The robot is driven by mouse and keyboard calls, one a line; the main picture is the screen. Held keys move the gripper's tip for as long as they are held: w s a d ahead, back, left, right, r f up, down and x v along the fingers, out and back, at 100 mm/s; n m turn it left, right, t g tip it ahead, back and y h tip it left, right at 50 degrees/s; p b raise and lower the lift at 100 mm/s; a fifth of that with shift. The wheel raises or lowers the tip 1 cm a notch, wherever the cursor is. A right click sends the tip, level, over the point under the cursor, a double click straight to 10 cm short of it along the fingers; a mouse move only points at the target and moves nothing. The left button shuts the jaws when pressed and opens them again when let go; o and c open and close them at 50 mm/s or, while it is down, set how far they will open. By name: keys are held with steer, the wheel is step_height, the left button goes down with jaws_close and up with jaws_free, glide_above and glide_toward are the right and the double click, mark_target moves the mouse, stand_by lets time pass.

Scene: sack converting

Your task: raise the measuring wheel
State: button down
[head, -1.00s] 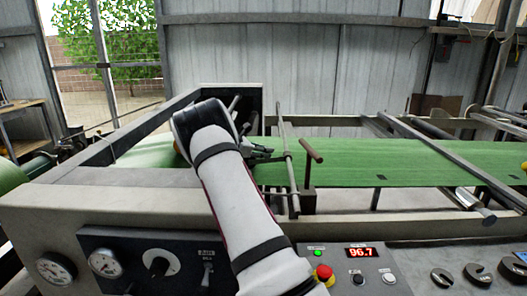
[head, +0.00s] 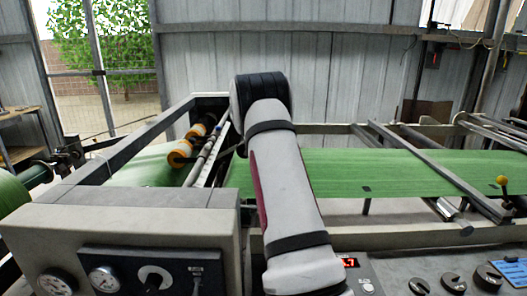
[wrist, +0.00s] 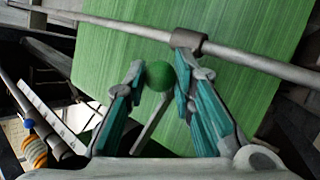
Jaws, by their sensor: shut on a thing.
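In the wrist view my gripper (wrist: 158,82) has its two teal fingers on either side of a green ball knob (wrist: 159,75), closed on it. A thin grey lever (wrist: 150,122) runs from the knob down between the fingers. The green web (wrist: 110,45) lies behind them. A grey rod with a collar (wrist: 255,60) crosses close to the right fingertip. In the head view my arm hides the gripper and the knob. I cannot pick out the measuring wheel with certainty in either view.
Orange-and-white rolls (head: 180,153) sit at the left of the green web (head: 330,172). A grey crossbar (head: 435,168) spans the web at right. A yellow knob (head: 502,180) stands at the right edge. The control panel (head: 140,270) with gauges is in front.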

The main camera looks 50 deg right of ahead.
steer(key=shift+s+d+r+m+t+y+p, duration=0.3)
steer(key=shift+s+d+t+y+p, duration=0.25)
steer(key=shift+p, duration=0.3)
steer(key=shift+s+d+r+m+t+y+p, duration=0.25)
steer(key=shift+s+d+t+y+p, duration=0.3)
steer(key=shift+p, duration=0.25)
steer(key=shift+s, duration=0.1)
steer(key=c, duration=1.3)
jaws_free()
steer(key=shift+c, duration=0.2)
steer(key=shift+a, duration=0.1)
steer(key=v, duration=1.2)
